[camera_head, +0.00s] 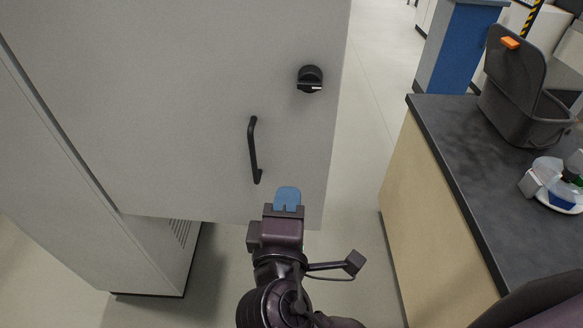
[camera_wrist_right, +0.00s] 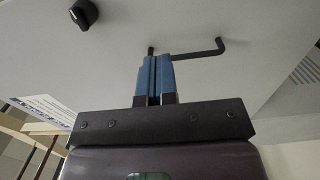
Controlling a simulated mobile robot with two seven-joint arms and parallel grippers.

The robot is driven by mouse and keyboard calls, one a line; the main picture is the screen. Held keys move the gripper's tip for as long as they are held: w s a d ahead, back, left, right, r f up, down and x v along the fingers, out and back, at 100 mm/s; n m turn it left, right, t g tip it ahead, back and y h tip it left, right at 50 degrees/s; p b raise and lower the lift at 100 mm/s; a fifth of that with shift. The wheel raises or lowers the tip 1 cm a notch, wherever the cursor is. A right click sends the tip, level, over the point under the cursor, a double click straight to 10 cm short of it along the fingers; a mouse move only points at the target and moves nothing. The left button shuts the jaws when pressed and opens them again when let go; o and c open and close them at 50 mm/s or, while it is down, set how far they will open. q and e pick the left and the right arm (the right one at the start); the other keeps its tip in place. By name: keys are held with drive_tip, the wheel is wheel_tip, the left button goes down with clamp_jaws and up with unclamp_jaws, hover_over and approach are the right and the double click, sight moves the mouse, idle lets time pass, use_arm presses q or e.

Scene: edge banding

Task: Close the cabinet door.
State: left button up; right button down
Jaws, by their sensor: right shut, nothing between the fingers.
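The cabinet door (camera_head: 190,110) is a large light grey panel, standing open from the cabinet body (camera_head: 160,255) at the lower left. It has a black bar handle (camera_head: 253,150) and a black knob (camera_head: 310,78) near its right edge. My right gripper (camera_head: 287,192), with blue fingertips, is in front of the door's lower right part, below and right of the handle. In the right wrist view its blue fingers (camera_wrist_right: 155,78) are together and empty, and the handle (camera_wrist_right: 205,50) shows behind them. I cannot tell whether the fingers touch the door. My left gripper is not in view.
A dark-topped counter (camera_head: 450,145) stands at the right, with a grey open bin (camera_head: 528,110) and a plate with small items (camera_head: 562,185) on it. Clear floor (camera_head: 365,130) lies between the door and the counter. A blue cabinet (camera_head: 462,45) stands farther back.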

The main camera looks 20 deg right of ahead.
sight(296, 136)
drive_tip(key=p+x, duration=0.2)
drive_tip(key=x, duration=1)
drive_tip(key=shift+w, duration=0.1)
drive_tip(key=shift+w+d, duration=0.25)
drive_tip(key=shift+w, duration=0.4)
